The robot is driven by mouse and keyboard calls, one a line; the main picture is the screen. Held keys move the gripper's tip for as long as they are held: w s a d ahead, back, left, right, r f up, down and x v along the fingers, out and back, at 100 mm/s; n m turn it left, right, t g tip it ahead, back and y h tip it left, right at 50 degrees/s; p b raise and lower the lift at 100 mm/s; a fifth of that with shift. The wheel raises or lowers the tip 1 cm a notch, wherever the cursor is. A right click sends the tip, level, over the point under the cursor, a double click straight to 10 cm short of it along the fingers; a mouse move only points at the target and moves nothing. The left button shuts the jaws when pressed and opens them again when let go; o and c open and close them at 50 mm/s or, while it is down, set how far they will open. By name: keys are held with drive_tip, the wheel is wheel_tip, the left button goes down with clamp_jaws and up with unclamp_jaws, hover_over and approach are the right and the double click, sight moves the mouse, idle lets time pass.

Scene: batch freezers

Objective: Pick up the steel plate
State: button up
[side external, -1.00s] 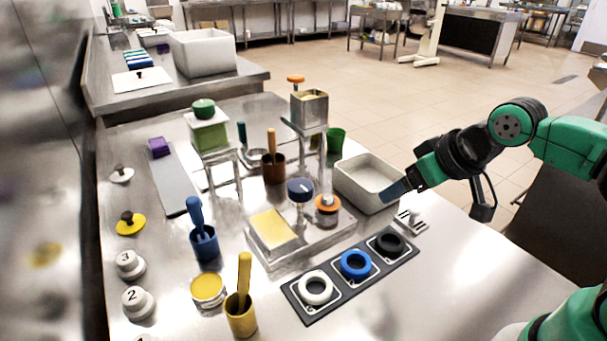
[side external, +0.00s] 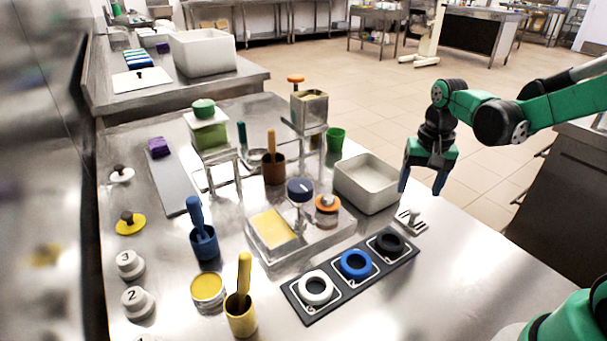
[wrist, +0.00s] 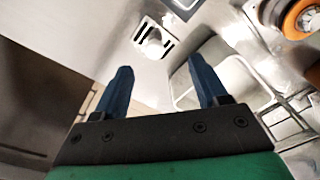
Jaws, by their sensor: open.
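A small steel plate (side external: 411,220) with slots and a raised knob lies flat on the steel table, near its right edge. It also shows in the wrist view (wrist: 154,39), just beyond the fingertips and roughly centred between them. My gripper (side external: 420,189) is open and points down, above and slightly right of the plate in the side view. Its two blue fingers are apart and empty in the wrist view (wrist: 160,64). It does not touch the plate.
A white rectangular tray (side external: 352,190) stands just left of my gripper. A dark three-ring holder (side external: 338,293) lies in front of the plate. A clear stand with an orange-topped piece (side external: 327,204) is farther left. The table's right front is clear.

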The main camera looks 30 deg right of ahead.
sight(415, 209)
drive_tip(key=shift+d+f+m+g, duration=0.3)
drive_tip(key=shift+d+f, duration=0.15)
drive_tip(key=shift+f, duration=2.85)
clamp_jaws()
